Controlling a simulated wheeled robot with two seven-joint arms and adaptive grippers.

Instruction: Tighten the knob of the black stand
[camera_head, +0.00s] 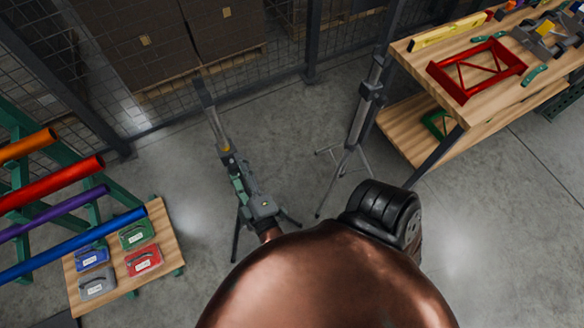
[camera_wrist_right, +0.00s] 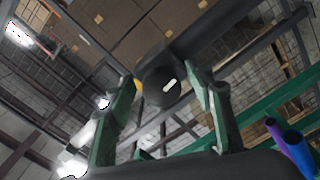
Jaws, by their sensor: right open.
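The black stand (camera_head: 212,112) stands on the floor left of centre in the head view, with its dark post leaning up and left and dark legs showing below my gripper. Its round black knob (camera_wrist_right: 160,88), with a white mark on its face, shows in the right wrist view. My right gripper (camera_head: 231,162) is at the stand's post in the head view. In the right wrist view its green fingers (camera_wrist_right: 166,88) are open, one on each side of the knob. I cannot tell whether they touch it. My left gripper is not in view.
A grey stand (camera_head: 357,118) with spread legs is right of the black one. A wooden workbench (camera_head: 424,64) with a red frame (camera_head: 478,70) is at the right. A rack of coloured tubes (camera_head: 60,178) and a low wooden platform (camera_head: 160,222) with several coloured cases are at the left.

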